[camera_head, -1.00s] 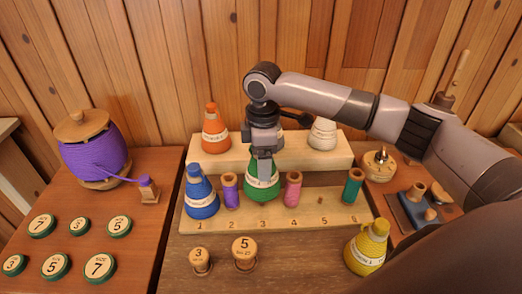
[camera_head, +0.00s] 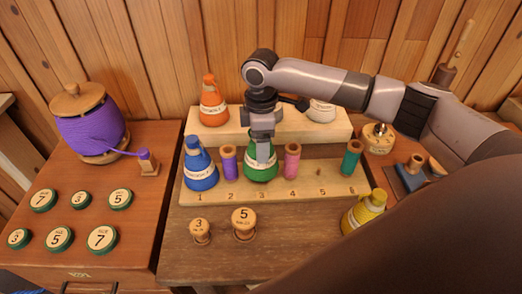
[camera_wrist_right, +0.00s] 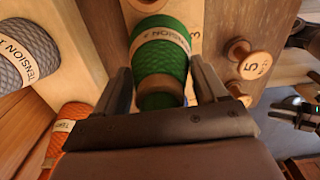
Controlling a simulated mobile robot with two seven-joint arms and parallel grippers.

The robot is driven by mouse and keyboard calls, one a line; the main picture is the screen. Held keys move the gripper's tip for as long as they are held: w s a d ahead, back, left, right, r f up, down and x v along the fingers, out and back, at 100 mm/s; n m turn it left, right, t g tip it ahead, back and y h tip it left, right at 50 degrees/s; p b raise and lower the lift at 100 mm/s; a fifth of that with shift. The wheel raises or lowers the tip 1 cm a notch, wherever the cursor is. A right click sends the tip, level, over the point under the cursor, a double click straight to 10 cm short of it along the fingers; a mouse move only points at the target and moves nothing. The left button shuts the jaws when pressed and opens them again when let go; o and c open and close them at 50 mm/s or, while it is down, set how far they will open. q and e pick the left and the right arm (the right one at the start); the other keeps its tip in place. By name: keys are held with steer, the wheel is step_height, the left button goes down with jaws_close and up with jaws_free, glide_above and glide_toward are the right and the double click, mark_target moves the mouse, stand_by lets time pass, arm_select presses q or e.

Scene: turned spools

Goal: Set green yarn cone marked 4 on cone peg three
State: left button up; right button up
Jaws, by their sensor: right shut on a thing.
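The green yarn cone (camera_head: 261,173) with a white band stands upright at position 3 of the numbered pale board (camera_head: 325,189). My right gripper (camera_head: 263,157) is shut on its upper part from above. In the right wrist view the cone (camera_wrist_right: 160,62) shows between my right gripper's dark fingers (camera_wrist_right: 160,90). The cone hides peg three, and I cannot tell whether its base touches the board. The mark 4 is not readable.
A blue cone (camera_head: 200,170) and a purple spool (camera_head: 229,163) stand left of the green cone; pink (camera_head: 292,160) and teal (camera_head: 351,160) spools stand right. Orange (camera_head: 212,104) and white (camera_head: 322,112) cones are behind. A yellow cone (camera_head: 364,214) is front right.

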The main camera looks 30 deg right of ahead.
steer(key=shift+f, duration=0.9)
steer(key=shift+f, duration=0.6)
jaws_close()
stand_by(0.5)
steer(key=o, duration=1.5)
jaws_free()
steer(key=shift+r, duration=5.5)
steer(key=shift+s, duration=0.1)
